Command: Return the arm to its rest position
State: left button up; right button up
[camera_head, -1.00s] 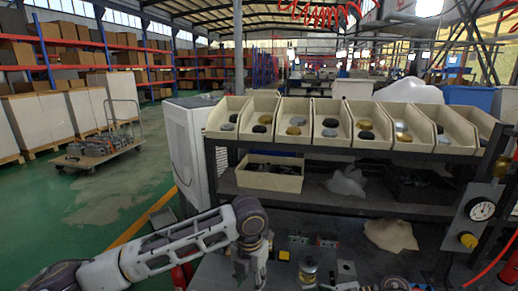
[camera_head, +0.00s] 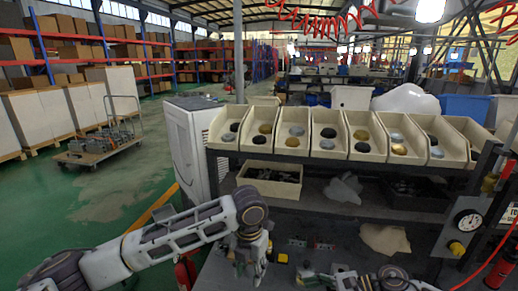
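My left arm comes in from the lower left and bends down at the wrist. My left gripper (camera_head: 250,272) points down over the workbench, in front of the shelf rack. Its fingertips are small and dark against the bench, so I cannot tell whether it is open or shut, and I see no object clearly held in it. Part of my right arm shows at the bottom edge, right of the middle. The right gripper's fingers are not clear there.
A dark rack (camera_head: 330,173) holds a row of beige bins (camera_head: 328,144) with round pieces. A beige box (camera_head: 268,190) is on its lower shelf. Small parts, including a metal cylinder (camera_head: 307,274), lie on the bench.

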jog(key=shift+r+p, duration=0.6)
jog(key=shift+r, duration=0.15)
jog(key=shift+r+p, duration=0.5)
jog(key=shift+r, duration=0.05)
jog(key=shift+s+f, duration=0.15)
